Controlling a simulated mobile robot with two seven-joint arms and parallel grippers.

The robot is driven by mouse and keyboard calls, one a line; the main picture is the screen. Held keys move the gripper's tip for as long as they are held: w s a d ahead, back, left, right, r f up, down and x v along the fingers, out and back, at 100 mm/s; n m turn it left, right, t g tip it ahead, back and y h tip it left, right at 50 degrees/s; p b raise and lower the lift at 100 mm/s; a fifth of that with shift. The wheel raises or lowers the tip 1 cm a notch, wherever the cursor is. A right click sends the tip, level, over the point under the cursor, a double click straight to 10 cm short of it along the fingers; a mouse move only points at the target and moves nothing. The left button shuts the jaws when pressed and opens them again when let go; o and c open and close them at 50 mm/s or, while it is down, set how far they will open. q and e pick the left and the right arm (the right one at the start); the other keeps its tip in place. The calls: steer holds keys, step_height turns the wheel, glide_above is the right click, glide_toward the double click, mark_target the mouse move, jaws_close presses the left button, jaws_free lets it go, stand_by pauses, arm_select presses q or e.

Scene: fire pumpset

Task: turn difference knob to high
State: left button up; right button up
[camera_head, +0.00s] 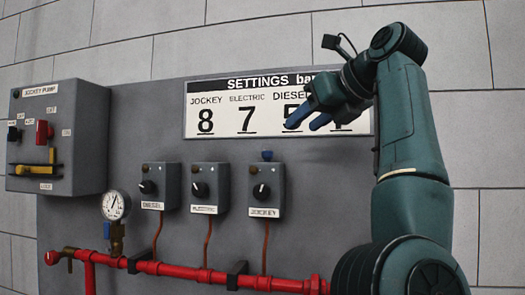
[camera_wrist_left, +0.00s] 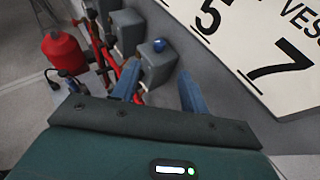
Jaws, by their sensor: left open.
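Three grey switch boxes labelled diesel (camera_head: 160,187), electric (camera_head: 210,188) and jockey (camera_head: 267,190) are on the panel, each with a black front knob. A small blue knob (camera_head: 267,155) stands on top of the jockey box; in the left wrist view a blue knob (camera_wrist_left: 158,45) shows on the nearest box. I cannot read "difference" or "high" on any of them. My left gripper (camera_head: 304,122) is in front of the settings board, up and right of the jockey box. Its blue fingers (camera_wrist_left: 160,88) are apart and empty. My right gripper is not in view.
The white settings board (camera_head: 230,85) is partly hidden by my left gripper. A jockey pump box (camera_head: 60,135) with a red knob and yellow lever hangs at the left. A gauge (camera_head: 115,206) and a red pipe (camera_head: 200,275) run below.

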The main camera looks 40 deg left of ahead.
mark_target(267, 157)
arm_select(q)
steer(key=p+x, duration=0.1)
steer(key=x, duration=1.2)
steer(key=shift+p, duration=0.4)
jaws_close()
steer(key=shift+f, duration=0.1)
